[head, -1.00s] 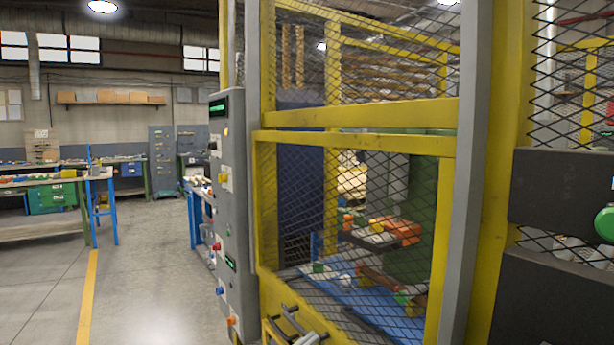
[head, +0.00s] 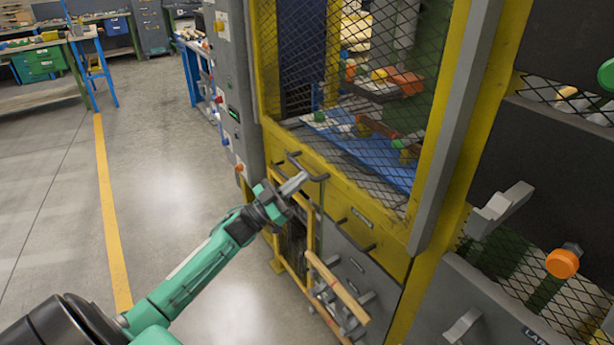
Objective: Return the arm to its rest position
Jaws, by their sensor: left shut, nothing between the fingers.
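My left gripper (head: 292,186) is at the end of my green left arm, which comes in from the lower left. Its fingers are shut with nothing between them. The fingertips are in front of the yellow front panel of the mesh cage, close to a dark bar handle (head: 308,166). I cannot tell whether they touch it. My right gripper is not in the view.
The yellow-framed mesh cage (head: 340,190) stands ahead, with a blue mat and parts behind the mesh. A grey control panel (head: 228,90) is on its left. Wooden handles (head: 338,288) stick out low. Open floor (head: 160,180) lies to the left.

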